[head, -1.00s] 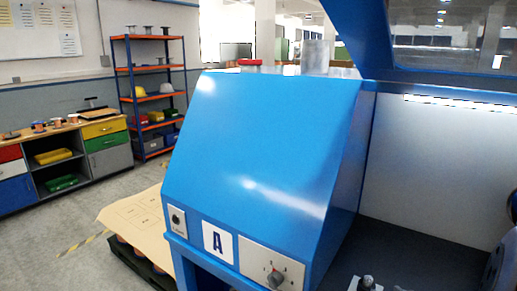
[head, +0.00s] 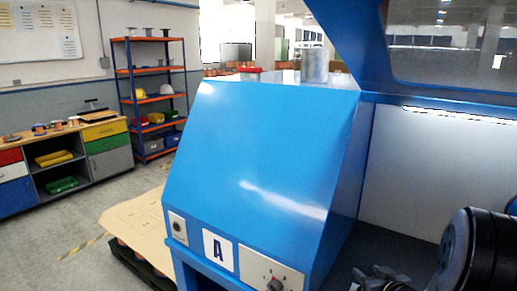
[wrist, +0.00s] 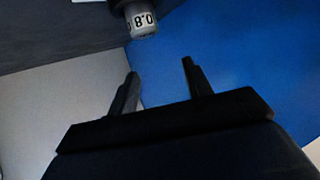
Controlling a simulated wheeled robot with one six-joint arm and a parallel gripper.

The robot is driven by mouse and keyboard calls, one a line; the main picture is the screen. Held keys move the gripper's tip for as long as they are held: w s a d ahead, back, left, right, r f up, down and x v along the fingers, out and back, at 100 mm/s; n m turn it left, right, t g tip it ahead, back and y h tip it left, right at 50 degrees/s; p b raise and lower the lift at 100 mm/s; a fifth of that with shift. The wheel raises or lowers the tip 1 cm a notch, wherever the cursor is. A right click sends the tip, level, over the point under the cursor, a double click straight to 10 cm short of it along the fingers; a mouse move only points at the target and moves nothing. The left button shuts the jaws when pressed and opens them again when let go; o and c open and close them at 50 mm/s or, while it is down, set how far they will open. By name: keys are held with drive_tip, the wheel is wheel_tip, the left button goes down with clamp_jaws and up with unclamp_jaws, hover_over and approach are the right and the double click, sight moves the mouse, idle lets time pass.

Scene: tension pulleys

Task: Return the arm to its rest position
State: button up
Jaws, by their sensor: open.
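My gripper (wrist: 160,70) is open in the wrist view, its two dark fingers spread with nothing between them. A dark cylindrical part with a white band marked "0.8" (wrist: 142,22), upside down in the picture, lies beyond the fingertips at the top, apart from them. In the head view, a black rounded part of my arm shows at the lower right, in front of the blue machine's open bay. My gripper cannot be made out clearly there.
The blue machine (head: 265,165) marked "A" fills the middle, with a raised blue-framed window (head: 450,72) at upper right.

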wheel_tip(320, 180, up, 5)
drive_tip(key=p, duration=0.4)
drive_tip(key=shift+r, duration=0.1)
drive_tip(key=shift+s+d, duration=0.1)
drive_tip(key=shift+d, duration=0.2)
drive_tip(key=shift+s+d, duration=0.65)
drive_tip(key=shift+d, duration=0.15)
